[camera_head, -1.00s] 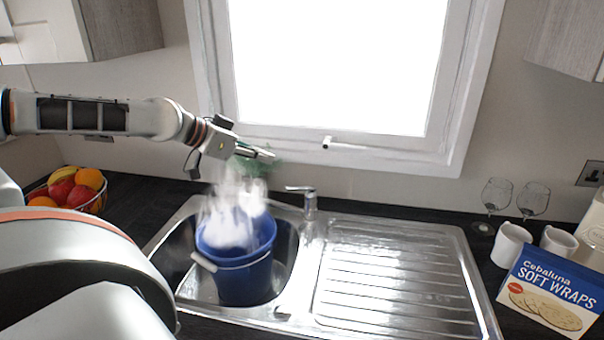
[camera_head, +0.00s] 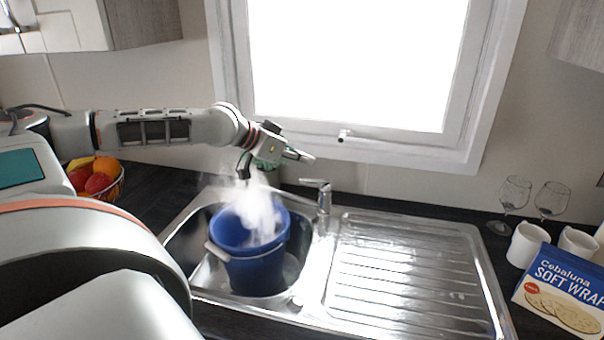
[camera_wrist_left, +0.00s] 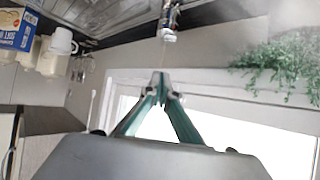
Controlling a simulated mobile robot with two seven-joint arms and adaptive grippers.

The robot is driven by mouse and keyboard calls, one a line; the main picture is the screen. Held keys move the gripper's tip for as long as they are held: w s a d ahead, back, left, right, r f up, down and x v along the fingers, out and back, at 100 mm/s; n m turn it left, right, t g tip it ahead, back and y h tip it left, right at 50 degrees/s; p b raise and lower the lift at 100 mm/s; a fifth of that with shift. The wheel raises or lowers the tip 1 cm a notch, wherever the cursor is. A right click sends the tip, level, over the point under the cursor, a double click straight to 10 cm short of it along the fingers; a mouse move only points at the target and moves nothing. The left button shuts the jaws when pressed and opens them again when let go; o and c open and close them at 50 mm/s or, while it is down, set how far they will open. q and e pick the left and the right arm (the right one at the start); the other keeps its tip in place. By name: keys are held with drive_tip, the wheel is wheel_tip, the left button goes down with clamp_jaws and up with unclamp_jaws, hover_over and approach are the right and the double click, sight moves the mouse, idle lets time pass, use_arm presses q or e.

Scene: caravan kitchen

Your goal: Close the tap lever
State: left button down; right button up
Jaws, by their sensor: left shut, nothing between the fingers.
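The chrome tap (camera_head: 322,196) stands at the back of the steel sink, with its lever (camera_head: 314,182) at the top pointing left. The tap also shows at the top of the left wrist view (camera_wrist_left: 169,20). My left gripper (camera_head: 308,157) is shut and empty. In the head view it appears just above and slightly left of the lever, apart from it. Its fingertips (camera_wrist_left: 160,80) meet below the tap in the left wrist view. A blue bucket (camera_head: 258,272) stands in the basin with white steam or spray above it. My right gripper is not in view.
The ribbed drainer (camera_head: 410,270) right of the tap is clear. Two glasses (camera_head: 514,192), white mugs (camera_head: 527,243) and a blue wraps box (camera_head: 562,290) stand at the right. A fruit bowl (camera_head: 98,178) is at the left. The window frame (camera_head: 380,150) is behind my gripper; a green plant (camera_wrist_left: 285,68) hangs near it.

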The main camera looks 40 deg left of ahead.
sight(302, 180)
use_arm(q)
drive_tip(key=shift+w+d+f, duration=0.1)
drive_tip(key=shift+w+f, duration=0.05)
drive_tip(key=shift+w, duration=0.15)
drive_tip(key=shift+s+f, duration=0.15)
drive_tip(key=shift+f, duration=0.45)
drive_tip(key=shift+s+f, duration=0.15)
drive_tip(key=shift+f, duration=0.4)
drive_tip(key=shift+s+f+b, duration=0.25)
drive_tip(key=shift+f+b, duration=0.05)
drive_tip(key=shift+f, duration=0.5)
